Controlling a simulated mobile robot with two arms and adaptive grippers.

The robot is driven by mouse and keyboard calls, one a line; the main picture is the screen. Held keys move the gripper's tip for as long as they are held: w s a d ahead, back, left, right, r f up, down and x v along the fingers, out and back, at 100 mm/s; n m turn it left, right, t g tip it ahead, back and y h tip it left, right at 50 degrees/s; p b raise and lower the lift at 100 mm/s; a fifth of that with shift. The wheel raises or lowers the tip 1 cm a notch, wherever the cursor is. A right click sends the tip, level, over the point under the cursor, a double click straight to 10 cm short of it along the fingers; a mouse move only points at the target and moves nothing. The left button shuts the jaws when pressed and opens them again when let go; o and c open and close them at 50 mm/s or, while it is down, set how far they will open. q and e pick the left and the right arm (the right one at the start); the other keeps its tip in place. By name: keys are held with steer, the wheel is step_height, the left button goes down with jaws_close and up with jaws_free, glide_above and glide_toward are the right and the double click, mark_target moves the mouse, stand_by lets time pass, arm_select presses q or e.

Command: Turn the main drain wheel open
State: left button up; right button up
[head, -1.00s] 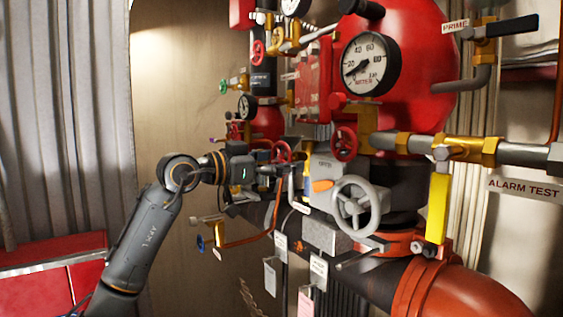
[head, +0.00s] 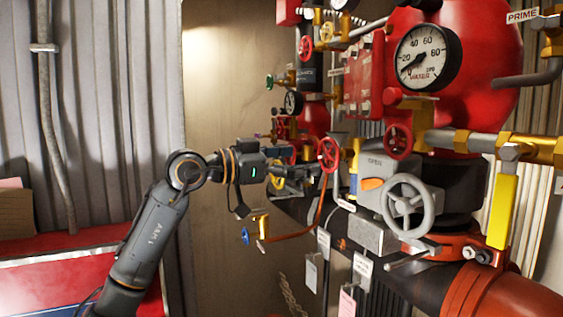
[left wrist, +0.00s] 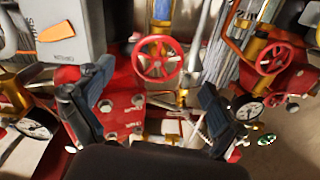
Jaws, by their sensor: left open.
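No label naming the main drain is readable, so I cannot tell for sure which wheel it is. The wheel nearest my left gripper (head: 308,170) is a red spoked handwheel (head: 329,155). In the left wrist view a red handwheel (left wrist: 157,66) appears between the two spread fingers, beyond their tips. My left gripper (left wrist: 157,80) is open, with nothing between its fingers. In the head view its fingers end close to the red wheel, to its left; contact cannot be made out. My right gripper is not in view.
A large grey handwheel (head: 408,205) sits on a grey box, with another red wheel (head: 398,141) above. A yellow lever (head: 502,210), a pressure gauge (head: 428,57) and a small blue wheel (head: 245,236) are nearby. Pipes crowd the right; bare wall lies behind my arm.

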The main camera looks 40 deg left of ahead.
arm_select(q)
steer(key=shift+v, duration=2.3)
steer(key=shift+w+d+f, duration=0.1)
